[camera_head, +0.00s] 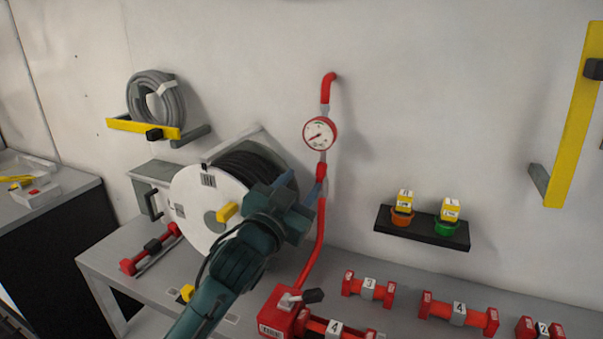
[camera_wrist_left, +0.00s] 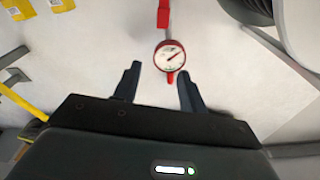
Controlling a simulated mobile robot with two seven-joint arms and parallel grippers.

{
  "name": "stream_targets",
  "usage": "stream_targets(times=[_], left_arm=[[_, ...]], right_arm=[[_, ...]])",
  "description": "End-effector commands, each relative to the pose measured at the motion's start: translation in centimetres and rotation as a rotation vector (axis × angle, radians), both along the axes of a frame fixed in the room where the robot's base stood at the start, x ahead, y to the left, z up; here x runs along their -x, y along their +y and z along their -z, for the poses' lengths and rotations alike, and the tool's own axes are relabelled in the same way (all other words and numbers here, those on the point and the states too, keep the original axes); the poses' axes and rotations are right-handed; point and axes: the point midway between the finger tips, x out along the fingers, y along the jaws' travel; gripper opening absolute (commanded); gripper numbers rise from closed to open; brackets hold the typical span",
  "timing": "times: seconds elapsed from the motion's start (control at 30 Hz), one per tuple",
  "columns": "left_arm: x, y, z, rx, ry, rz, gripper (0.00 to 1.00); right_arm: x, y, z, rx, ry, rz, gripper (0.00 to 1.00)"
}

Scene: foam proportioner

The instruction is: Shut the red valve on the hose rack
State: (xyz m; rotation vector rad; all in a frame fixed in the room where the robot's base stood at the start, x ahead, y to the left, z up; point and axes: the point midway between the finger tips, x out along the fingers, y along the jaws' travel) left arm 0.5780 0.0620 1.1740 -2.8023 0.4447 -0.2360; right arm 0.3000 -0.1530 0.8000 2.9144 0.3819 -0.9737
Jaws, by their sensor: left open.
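A red pipe (camera_head: 321,232) runs up the wall beside the hose reel. A red piece on it just below the gauge (camera_head: 321,171) looks like the valve; its handle position is unclear. It also seems to show at the top of the left wrist view (camera_wrist_left: 163,14). My left gripper (camera_head: 304,188) is open and empty, close to the pipe just below this piece; I cannot tell whether it touches. In the left wrist view its two fingers (camera_wrist_left: 159,82) stand apart, with the round gauge (camera_wrist_left: 170,56) between and beyond them. My right gripper is out of view.
The white hose reel (camera_head: 190,205) stands directly left of my gripper. A red box with a lever (camera_head: 284,308) sits below on the bench. A black shelf (camera_head: 420,229) with two small pots is to the right. A grey hose (camera_head: 153,100) hangs upper left.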

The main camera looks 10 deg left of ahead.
Motion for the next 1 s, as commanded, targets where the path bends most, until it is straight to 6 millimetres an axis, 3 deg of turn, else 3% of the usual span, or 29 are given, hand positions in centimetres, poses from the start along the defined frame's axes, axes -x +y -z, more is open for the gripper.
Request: stream_targets(times=[0.1,0.27,0.8,1.0], left_arm=[[0.3,0.1,2.4,0.115,0.137,-0.005,0.42],[-0.5,-0.1,3.0,0.145,0.173,-0.009,0.42],[-9.3,-3.0,2.8,0.138,0.167,-0.009,0.42],[-11.3,-3.7,2.9,0.138,0.166,-0.008,0.42]], right_arm=[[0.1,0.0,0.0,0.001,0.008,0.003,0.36],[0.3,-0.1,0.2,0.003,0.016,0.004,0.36],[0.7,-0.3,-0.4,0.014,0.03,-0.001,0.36],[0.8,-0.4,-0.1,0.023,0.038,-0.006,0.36]])
